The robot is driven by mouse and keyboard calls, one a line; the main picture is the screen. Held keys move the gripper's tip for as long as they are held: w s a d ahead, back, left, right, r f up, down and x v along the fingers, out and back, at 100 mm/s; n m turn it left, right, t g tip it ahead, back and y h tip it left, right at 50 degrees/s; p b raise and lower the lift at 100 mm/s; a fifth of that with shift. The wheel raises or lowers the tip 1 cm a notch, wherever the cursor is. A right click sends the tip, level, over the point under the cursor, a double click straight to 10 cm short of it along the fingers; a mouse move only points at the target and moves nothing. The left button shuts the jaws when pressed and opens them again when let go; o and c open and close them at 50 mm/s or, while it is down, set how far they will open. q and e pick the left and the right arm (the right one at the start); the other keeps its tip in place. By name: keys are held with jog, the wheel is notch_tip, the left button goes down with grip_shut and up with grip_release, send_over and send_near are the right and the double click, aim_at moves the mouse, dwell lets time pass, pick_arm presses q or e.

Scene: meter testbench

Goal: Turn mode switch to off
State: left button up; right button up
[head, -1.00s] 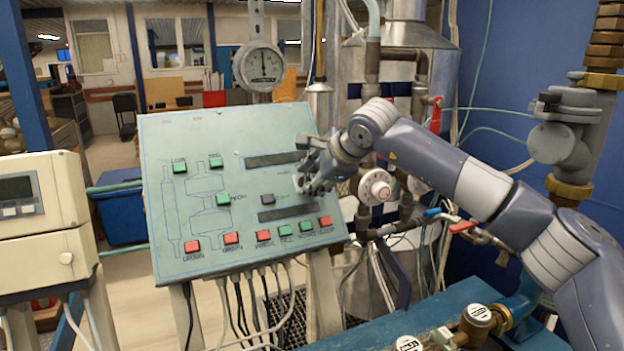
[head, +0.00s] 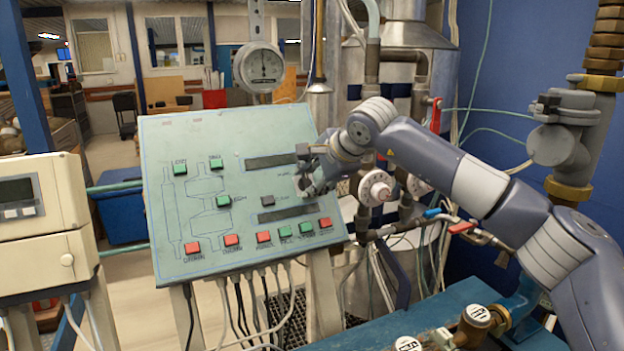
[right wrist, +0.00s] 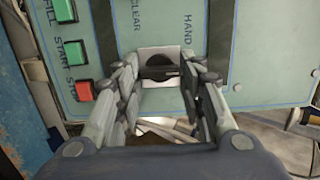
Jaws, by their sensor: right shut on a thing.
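The mode switch (right wrist: 160,62) is a dark round knob on a pale square plate, on the sloping green control panel (head: 215,135). In the right wrist view it sits between the fingertips of my right gripper (right wrist: 162,76), beside the lettering HAND. My right gripper (head: 307,181) shows in the head view at the panel's right part, shut on the switch. Its fingers largely cover the switch in the head view, and I cannot read the switch's setting. My left gripper is in neither view.
Red and green buttons (head: 264,237) line the panel's lower edge; dark display strips (head: 273,161) lie left of the gripper. A white dial (head: 376,188) and pipes stand close right of the panel. A beige meter box (head: 35,215) stands at left.

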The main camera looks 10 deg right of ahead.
jog(key=o, duration=1.1)
jog(key=shift+a, duration=0.1)
jog(key=v, duration=1.2)
